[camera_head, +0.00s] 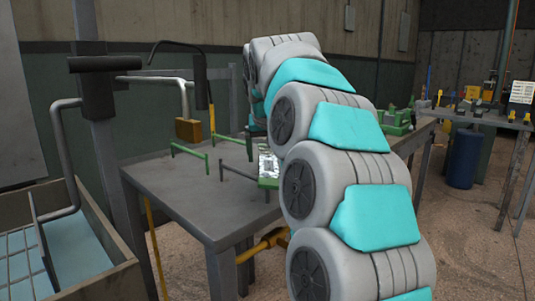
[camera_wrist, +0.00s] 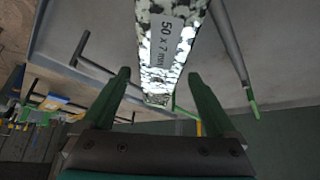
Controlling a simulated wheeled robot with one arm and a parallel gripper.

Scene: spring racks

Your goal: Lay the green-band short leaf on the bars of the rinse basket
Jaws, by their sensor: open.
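A speckled black-and-white leaf (camera_wrist: 153,62) with a grey "50 x 7 mm" label runs between the fingers of my gripper (camera_wrist: 157,76) in the wrist view. The gripper is open, with one green finger on each side and gaps to the leaf. A little green shows at the leaf's near end. In the head view the leaf (camera_head: 268,163) lies at a rack on the grey table, with green at its front end; my arm hides the gripper there. Thin bars of the rinse basket (camera_head: 22,256) show over pale blue liquid at lower left.
The grey table (camera_head: 190,200) carries low rack bars with green ends (camera_head: 190,153). A dark post (camera_head: 100,120) with bent pipes stands between table and basket. Green equipment (camera_head: 398,122) is behind my arm. A blue bin (camera_head: 465,158) and another bench are at right.

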